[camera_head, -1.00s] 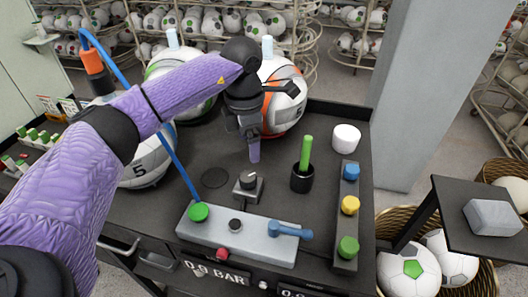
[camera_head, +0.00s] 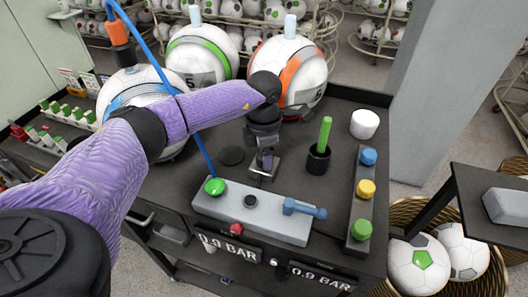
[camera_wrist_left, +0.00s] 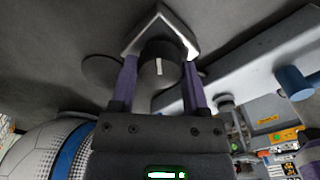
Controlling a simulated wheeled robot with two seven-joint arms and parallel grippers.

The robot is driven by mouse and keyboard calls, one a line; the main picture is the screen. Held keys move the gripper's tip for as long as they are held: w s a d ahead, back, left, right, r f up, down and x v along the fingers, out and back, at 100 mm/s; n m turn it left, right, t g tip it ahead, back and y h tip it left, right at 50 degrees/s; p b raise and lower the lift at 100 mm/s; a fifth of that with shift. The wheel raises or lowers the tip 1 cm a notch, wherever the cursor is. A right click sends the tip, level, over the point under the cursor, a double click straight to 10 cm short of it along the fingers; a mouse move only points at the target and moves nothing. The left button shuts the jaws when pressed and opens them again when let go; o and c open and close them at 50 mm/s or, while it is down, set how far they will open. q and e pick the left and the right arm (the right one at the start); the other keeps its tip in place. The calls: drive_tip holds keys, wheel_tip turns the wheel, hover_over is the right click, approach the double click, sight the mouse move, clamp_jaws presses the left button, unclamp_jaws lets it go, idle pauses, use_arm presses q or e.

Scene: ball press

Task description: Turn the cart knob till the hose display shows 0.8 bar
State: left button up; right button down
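The cart knob (camera_wrist_left: 160,65) is dark with a white mark and sits on a square metal base (camera_wrist_left: 137,45). My left gripper (camera_head: 266,160) is lowered over it from above; in the head view it hides most of the knob. In the left wrist view its two purple fingers (camera_wrist_left: 160,82) stand on either side of the knob, with slim gaps at most; firm contact cannot be made out. Two displays on the cart front, a left display (camera_head: 228,246) and a right display (camera_head: 320,277), both read 0.9 BAR. My right gripper is not in view.
A grey panel (camera_head: 275,222) with a green button, dark and red knobs and a blue lever lies in front. A black cup (camera_head: 318,160) with a green stick stands right. Balls (camera_head: 296,80) and a blue hose (camera_head: 150,45) are behind and left.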

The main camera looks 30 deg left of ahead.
use_arm(q)
clamp_jaws()
drive_tip(key=n+p, duration=0.1)
drive_tip(key=n, duration=0.1)
drive_tip(key=shift+r+n, duration=0.1)
drive_tip(key=shift+n, duration=0.3)
drive_tip(key=shift+n+p, duration=0.6)
drive_tip(key=shift+n, duration=1)
drive_tip(key=o, duration=0.5)
unclamp_jaws()
drive_tip(key=shift+o, duration=0.2)
